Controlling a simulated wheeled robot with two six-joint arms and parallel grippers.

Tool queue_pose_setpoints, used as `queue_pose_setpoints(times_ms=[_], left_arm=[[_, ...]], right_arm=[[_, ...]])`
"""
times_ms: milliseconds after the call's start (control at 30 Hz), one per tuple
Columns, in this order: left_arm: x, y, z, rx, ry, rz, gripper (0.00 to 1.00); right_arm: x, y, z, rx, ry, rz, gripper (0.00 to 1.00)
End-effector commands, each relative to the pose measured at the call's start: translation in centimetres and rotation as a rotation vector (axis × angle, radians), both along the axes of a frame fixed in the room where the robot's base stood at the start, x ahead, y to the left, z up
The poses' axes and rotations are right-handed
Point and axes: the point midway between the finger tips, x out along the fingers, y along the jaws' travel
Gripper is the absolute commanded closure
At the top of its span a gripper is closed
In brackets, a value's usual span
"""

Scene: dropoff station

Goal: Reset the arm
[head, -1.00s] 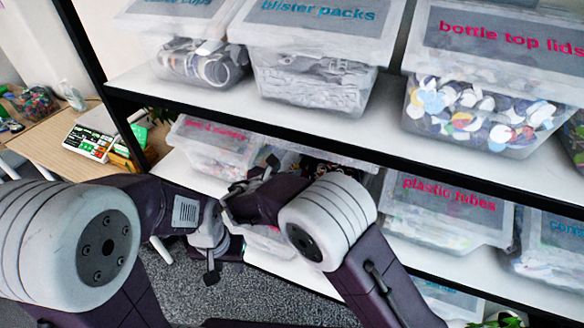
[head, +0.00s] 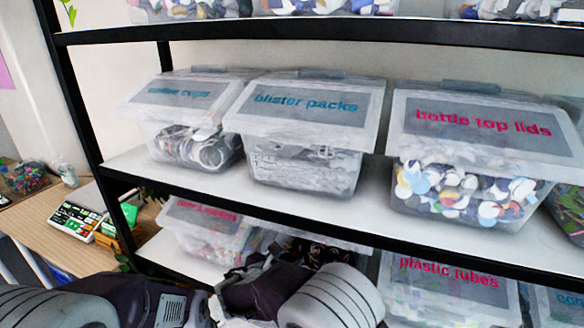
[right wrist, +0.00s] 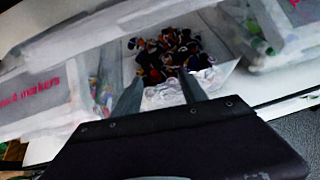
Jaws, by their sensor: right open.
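My right gripper (head: 258,265) reaches in at the lower shelf in the head view, small and partly hidden by my arm. Beyond the fingertips is a white container (right wrist: 222,76) with dark and colourful small items. Whether the fingers touch it I cannot tell. My left arm shows at the bottom left of the head view, but its gripper is below the picture.
The black-framed shelf (head: 420,250) holds labelled clear bins: blister packs (head: 305,135), bottle top lids (head: 480,150), plastic tubes (head: 450,290) and a red-labelled bin (head: 205,228). A wooden table (head: 50,215) with a green-and-white box (head: 78,220) stands at the left.

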Motion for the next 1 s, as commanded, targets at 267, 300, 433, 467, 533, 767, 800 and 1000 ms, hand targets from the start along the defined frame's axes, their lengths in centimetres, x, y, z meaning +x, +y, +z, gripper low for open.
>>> queue_pose_setpoints(times_ms=[267, 300, 433, 467, 533, 767, 800, 1000], left_arm=[[0.0, 0.0, 0.0, 0.0, 0.0, 0.0, 0.64], [0.0, 0.0, 0.0, 0.0, 0.0, 0.0, 0.64], [0.0, 0.0, 0.0, 0.0, 0.0, 0.0, 0.64], [0.0, 0.0, 0.0, 0.0, 0.0, 0.0, 0.64], [0.0, 0.0, 0.0, 0.0, 0.0, 0.0, 0.64], [0.0, 0.0, 0.0, 0.0, 0.0, 0.0, 0.64], [0.0, 0.0, 0.0, 0.0, 0.0, 0.0, 0.64], [0.0, 0.0, 0.0, 0.0, 0.0, 0.0, 0.64]], right_arm=[[-12.8, -18.6, -6.3, 0.802, 0.139, -1.132, 0.5], [-15.5, -19.8, -6.9, 0.955, 0.105, -1.363, 0.5], [-21.0, -21.1, -7.6, 1.323, -0.079, -1.958, 0.5], [-21.7, -21.2, -7.6, 1.382, -0.124, -2.053, 0.5], [-22.7, -21.3, -7.6, 1.475, -0.208, -2.216, 0.5], [-23.3, -21.3, -7.7, 1.534, -0.268, -2.325, 0.5], [-23.3, -21.3, -7.7, 1.533, -0.267, -2.324, 0.5], [-23.3, -21.3, -7.7, 1.53, -0.265, -2.322, 0.5]])
